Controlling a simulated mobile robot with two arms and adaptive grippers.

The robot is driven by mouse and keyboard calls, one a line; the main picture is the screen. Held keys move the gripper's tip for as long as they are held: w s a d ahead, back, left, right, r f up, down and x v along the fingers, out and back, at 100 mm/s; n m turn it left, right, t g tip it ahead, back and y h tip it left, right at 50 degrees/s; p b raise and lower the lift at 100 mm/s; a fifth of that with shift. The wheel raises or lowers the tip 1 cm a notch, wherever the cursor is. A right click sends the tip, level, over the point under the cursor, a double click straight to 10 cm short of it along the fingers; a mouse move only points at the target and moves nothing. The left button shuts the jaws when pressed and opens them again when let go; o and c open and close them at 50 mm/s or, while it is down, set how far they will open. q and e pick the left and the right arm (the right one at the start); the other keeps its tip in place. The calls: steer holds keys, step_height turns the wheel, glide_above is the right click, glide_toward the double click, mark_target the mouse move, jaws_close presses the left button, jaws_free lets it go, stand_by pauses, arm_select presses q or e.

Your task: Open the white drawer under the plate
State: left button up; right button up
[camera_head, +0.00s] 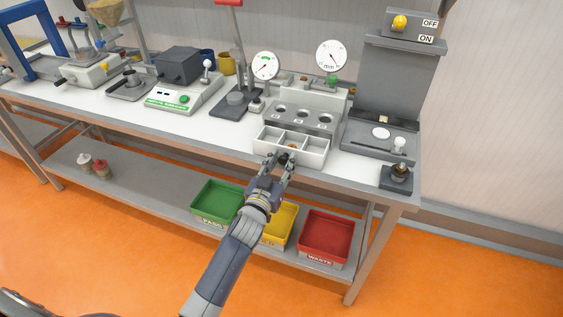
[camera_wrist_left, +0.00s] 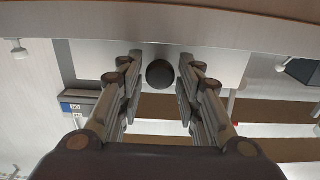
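The white drawer (camera_head: 311,156) stands out from under the grey plate with round holes (camera_head: 303,118). Its open compartments show from above, with a small brownish item in the middle one. My left gripper (camera_head: 281,160) is at the drawer's front face. In the left wrist view a dark round knob (camera_wrist_left: 160,73) sits between the fingertips of the left gripper (camera_wrist_left: 160,78). The fingers are apart on both sides of the knob, with a narrow gap showing on each side. The gripper hides part of the drawer front in the head view. My right gripper is not in view.
Two dial gauges (camera_head: 265,66) stand behind the plate unit. A grey press-like station (camera_head: 386,90) is at right and a scale (camera_head: 180,99) at left. Green (camera_head: 215,197), yellow (camera_head: 290,222) and red (camera_head: 325,234) bins are on the lower shelf, under the bench top (camera_head: 218,131).

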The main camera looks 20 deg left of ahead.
arm_select(q)
steer(key=shift+w, duration=0.1)
steer(key=shift+s, duration=0.2)
steer(key=s, duration=1.1)
steer(key=shift+s+a, duration=0.2)
steer(key=shift+s, duration=0.15)
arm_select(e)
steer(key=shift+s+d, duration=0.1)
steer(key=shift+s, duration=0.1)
arm_select(q)
steer(key=s+f+g, duration=0.3)
steer(key=s+f, duration=0.1)
steer(key=f, duration=0.7)
steer(key=s+d+f+m+g, duration=0.15)
steer(key=s+f, duration=0.25)
steer(key=f, duration=0.8)
steer(key=s+f+n+g, duration=0.1)
steer(key=s+f+g, duration=0.3)
steer(key=f, duration=0.7)
steer(key=s+a+f+g, duration=0.1)
steer(key=s+f+g, duration=0.1)
steer(key=s+f, duration=0.4)
steer(key=s+a+f+m+g, duration=0.1)
steer(key=s+f, duration=0.5)
steer(key=s, duration=0.9)
steer(key=s+a+f+g, duration=0.2)
steer(key=s+f+g, duration=0.3)
steer(key=s, duration=0.6)
steer(key=shift+a+f+y, duration=0.3)
steer(key=shift+f, duration=0.6)
